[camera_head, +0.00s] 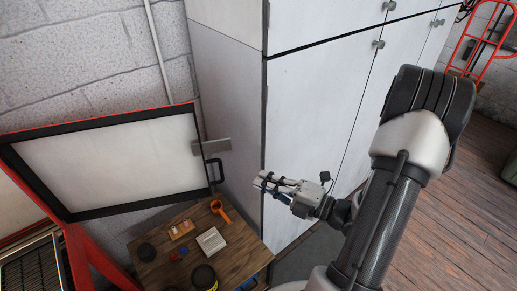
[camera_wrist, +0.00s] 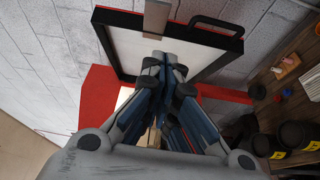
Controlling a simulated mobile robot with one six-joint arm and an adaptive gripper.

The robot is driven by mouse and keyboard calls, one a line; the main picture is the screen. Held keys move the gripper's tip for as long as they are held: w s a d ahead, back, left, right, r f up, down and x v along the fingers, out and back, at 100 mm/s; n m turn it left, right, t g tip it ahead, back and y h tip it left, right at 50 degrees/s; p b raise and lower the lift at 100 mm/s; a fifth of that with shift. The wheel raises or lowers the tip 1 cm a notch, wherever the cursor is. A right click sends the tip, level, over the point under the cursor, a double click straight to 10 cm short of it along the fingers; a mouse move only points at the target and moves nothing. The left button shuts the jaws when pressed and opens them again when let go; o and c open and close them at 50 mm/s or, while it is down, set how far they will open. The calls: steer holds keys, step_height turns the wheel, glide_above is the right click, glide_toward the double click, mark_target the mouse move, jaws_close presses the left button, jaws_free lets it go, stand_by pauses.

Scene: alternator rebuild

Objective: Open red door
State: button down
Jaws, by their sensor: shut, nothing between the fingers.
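The red door (camera_head: 115,160) is a pale panel with a black inner border and red outer edge, at the left in the head view. It stands swung away from the red frame (camera_head: 92,255), and the inside shows below it. A black handle (camera_head: 216,171) is on its right edge. In the wrist view the door (camera_wrist: 125,45) is ahead of the fingers, with the handle (camera_wrist: 216,25) at upper right. My gripper (camera_head: 262,182) is shut and empty, right of the handle and apart from it in the head view. It also shows in the wrist view (camera_wrist: 153,62).
A wooden table (camera_head: 222,262) with small parts and an orange tool (camera_head: 222,210) stands below the handle. A tall white cabinet (camera_head: 300,130) is behind my gripper. A grey plate (camera_head: 211,146) overlaps the door's right edge. A dark grate (camera_head: 32,268) lies at lower left.

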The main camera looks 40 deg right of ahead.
mark_target(226, 142)
steer(key=shift+w+d+b+x, duration=0.2)
steer(key=shift+d+x, duration=0.2)
steer(key=shift+x, duration=1.75)
steer(key=shift+w+d+b+x, duration=0.15)
steer(key=shift+d+x, duration=0.3)
steer(key=shift+x, duration=1.7)
steer(key=shift+w+d+b+x, duration=0.15)
steer(key=shift+d+x, duration=0.25)
steer(key=shift+x, duration=1.75)
steer(key=w, duration=0.2)
steer(key=w+d+b, duration=0.1)
steer(key=w, duration=0.1)
steer(key=w+d, duration=0.1)
steer(key=w, duration=0.1)
steer(key=shift+w+d+f+b, duration=0.1)
steer(key=shift+w+d+b, duration=0.15)
steer(key=shift+b, duration=0.1)
steer(key=shift+w+d, duration=0.1)
steer(key=shift+w, duration=0.15)
